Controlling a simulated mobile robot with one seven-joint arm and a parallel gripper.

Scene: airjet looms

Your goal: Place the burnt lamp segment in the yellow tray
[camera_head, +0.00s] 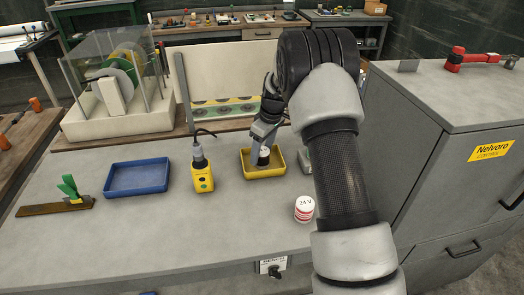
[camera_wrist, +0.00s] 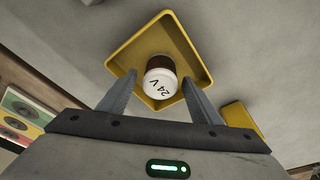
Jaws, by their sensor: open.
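The burnt lamp segment (camera_head: 263,157), a short cylinder with a dark brown body and a white end, stands in the yellow tray (camera_head: 265,174). In the wrist view the segment (camera_wrist: 160,84) shows its white end marked "24 V", over the floor of the tray (camera_wrist: 127,52). My gripper (camera_head: 263,143) is over the tray. In the wrist view its fingers (camera_wrist: 158,77) are spread, one on each side of the segment, with visible gaps. Part of the segment is hidden by the fingers in the head view.
A red-and-white "24 V" segment (camera_head: 304,209) stands on the grey bench, right of the tray. A yellow device (camera_head: 202,176) with a cable and an empty blue tray (camera_head: 137,178) are to the left. A grey cabinet (camera_head: 430,110) rises at right. The bench front is mostly clear.

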